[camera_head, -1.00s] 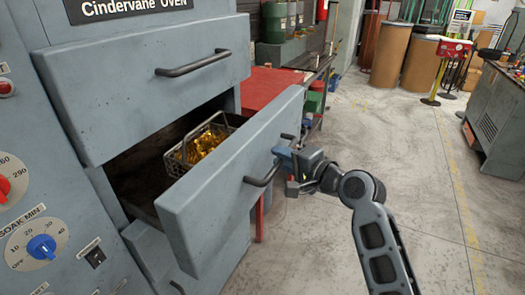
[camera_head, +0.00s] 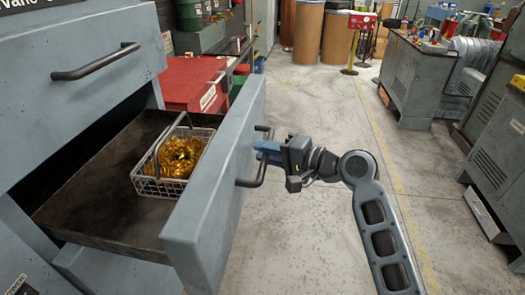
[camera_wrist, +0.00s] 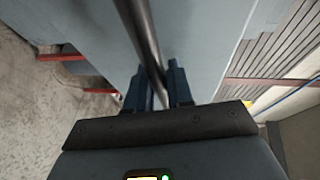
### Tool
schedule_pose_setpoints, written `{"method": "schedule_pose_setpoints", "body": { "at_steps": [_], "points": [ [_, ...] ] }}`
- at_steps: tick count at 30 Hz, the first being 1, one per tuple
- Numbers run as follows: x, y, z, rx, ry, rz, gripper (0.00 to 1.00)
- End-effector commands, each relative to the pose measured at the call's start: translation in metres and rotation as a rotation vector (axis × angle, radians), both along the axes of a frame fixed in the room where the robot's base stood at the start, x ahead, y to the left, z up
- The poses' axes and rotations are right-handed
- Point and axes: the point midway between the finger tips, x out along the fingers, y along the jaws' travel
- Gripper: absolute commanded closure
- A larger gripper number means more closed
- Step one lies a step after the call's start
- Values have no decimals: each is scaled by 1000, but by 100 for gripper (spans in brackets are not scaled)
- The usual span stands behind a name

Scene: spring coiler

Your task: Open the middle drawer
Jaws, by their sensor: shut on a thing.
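The middle drawer (camera_head: 217,185) of the grey oven stands well open, its front panel far out from the oven body. Its dark bar handle (camera_head: 263,158) is on the outer face. My gripper (camera_head: 262,152) is shut on the handle. In the wrist view the handle (camera_wrist: 143,40) passes between the two blue fingers (camera_wrist: 158,90). A wire basket (camera_head: 158,188) holding gold-coloured pieces sits inside on the dark drawer floor (camera_head: 95,205).
The upper drawer (camera_head: 75,75) is closed, with its own bar handle (camera_head: 97,62). A red cabinet (camera_head: 192,84) stands behind the open drawer. Grey machines (camera_head: 410,80) stand at the right. The concrete floor (camera_head: 315,235) around my arm is clear.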

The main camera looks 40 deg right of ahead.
Motion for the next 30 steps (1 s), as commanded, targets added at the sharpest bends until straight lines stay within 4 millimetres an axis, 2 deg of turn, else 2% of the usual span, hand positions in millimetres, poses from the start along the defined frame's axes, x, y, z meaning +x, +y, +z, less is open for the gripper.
{"method": "schedule_pose_setpoints", "body": {
  "at_steps": [5,6,12,21,30],
  "points": [
    [0,0,-1,1,2,1,100],
    [0,0,-1,1,2,1,75],
    [0,0,-1,0,1,1,58],
    [-5,-2,0,-1,1,-2,58],
    [-49,-11,7,-1,1,-2,58]
  ]
}}
